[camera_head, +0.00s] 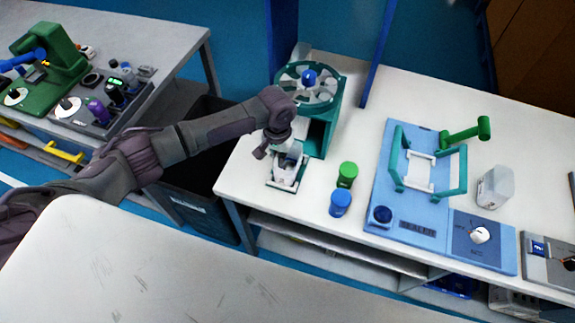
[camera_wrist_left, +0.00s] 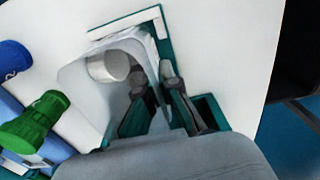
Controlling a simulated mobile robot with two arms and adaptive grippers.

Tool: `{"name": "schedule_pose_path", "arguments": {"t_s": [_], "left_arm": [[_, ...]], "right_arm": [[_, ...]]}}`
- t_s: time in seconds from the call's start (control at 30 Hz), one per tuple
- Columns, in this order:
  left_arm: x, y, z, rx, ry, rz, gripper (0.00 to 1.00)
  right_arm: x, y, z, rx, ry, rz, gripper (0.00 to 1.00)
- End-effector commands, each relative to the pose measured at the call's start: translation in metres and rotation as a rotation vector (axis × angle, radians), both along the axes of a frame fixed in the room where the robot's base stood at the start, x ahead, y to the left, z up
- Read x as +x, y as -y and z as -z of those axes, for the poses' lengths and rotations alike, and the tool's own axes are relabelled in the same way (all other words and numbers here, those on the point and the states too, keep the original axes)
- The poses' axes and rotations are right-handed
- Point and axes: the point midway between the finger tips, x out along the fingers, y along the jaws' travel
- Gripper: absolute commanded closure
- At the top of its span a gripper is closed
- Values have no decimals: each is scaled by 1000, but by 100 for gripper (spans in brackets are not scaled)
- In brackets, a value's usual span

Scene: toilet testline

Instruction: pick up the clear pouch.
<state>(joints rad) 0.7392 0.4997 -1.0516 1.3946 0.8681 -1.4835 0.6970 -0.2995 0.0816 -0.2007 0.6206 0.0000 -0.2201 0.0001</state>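The clear pouch (camera_wrist_left: 84,90) is a translucent bag with a pale cylinder inside, in a teal holder with a white edge (camera_wrist_left: 130,21). In the head view the pouch (camera_head: 287,172) sits in front of the teal dispenser. My left gripper (camera_wrist_left: 155,82) is down at the pouch's side; its two dark fingertips are apart. One finger shows through or against the clear film and the other stands outside the pouch's edge. Contact cannot be made out. In the head view my left gripper (camera_head: 279,150) is right above the pouch. My right gripper is not in view.
The teal dispenser with a round wheel (camera_head: 310,84) stands just behind the pouch. A dark bin (camera_head: 200,185) is below left.

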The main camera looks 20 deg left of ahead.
Motion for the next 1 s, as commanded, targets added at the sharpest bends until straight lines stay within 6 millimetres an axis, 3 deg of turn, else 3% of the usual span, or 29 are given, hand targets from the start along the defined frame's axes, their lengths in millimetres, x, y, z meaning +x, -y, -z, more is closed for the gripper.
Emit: {"name": "schedule_pose_path", "arguments": {"t_s": [0.47,0.67,1.0], "left_arm": [[-2,0,-15,-1,0,1,100],[-24,-1,-14,-1,0,2,100],[-90,-3,-13,-2,-1,2,100]], "right_arm": [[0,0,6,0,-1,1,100],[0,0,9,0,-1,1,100],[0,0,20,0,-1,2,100]]}}
